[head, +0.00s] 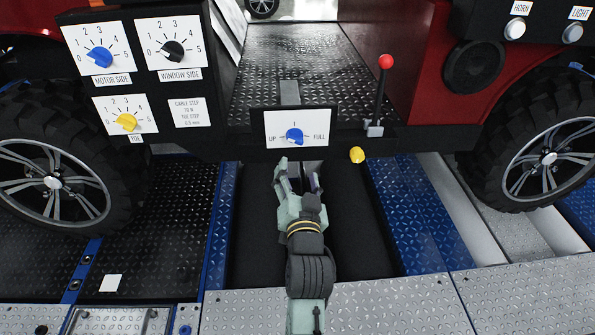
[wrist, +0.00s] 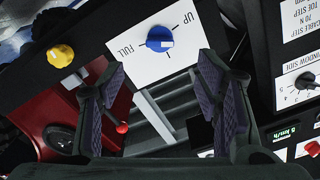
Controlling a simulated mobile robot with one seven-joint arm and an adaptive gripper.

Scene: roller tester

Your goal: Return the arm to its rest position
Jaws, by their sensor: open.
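My arm (head: 305,245) reaches from the bottom middle of the head view toward the vehicle. My gripper (head: 299,174) is open and empty, just below the white UP/FULL panel (head: 270,122). In the wrist view, my gripper (wrist: 163,76) has its two dark padded fingers wide apart. The blue UP/FULL knob (head: 294,137) shows beyond the fingers in the wrist view (wrist: 159,39), apart from both of them.
A red-topped lever (head: 385,62) and a yellow knob (head: 357,155) are right of my gripper. At the left stand panels with a blue knob (head: 100,57), black knob (head: 173,50) and yellow knob (head: 126,122). Large tyres flank both sides. Floor plates lie below.

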